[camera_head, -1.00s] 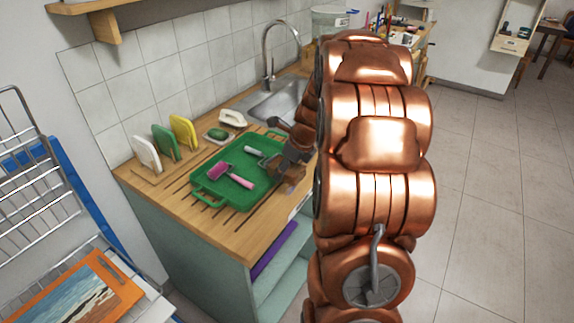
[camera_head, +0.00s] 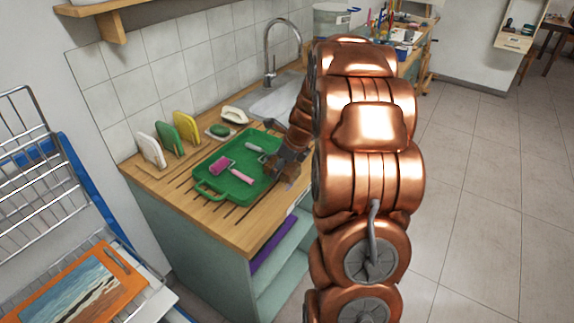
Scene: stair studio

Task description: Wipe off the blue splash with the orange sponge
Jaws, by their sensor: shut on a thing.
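My gripper (camera_head: 284,168) is low over the right edge of the green tray on the wooden counter, partly hidden by my copper arm. Its fingers are shut on a small orange-brown piece (camera_head: 279,173), which looks like the orange sponge, though it is tiny and blends with the arm's colour. I cannot tell whether it touches the surface. A faint bluish patch (camera_head: 291,185) shows on the counter just below the gripper; it may be part of the blue splash, but most of that area is covered.
The green tray (camera_head: 214,190) holds a pink-handled tool (camera_head: 238,174) and a small pale-handled tool (camera_head: 254,148). White, green and yellow upright boards (camera_head: 186,128), a green soap (camera_head: 220,130) and a white-handled brush (camera_head: 234,114) stand behind. The sink (camera_head: 280,100) lies beyond. The front counter strip is clear.

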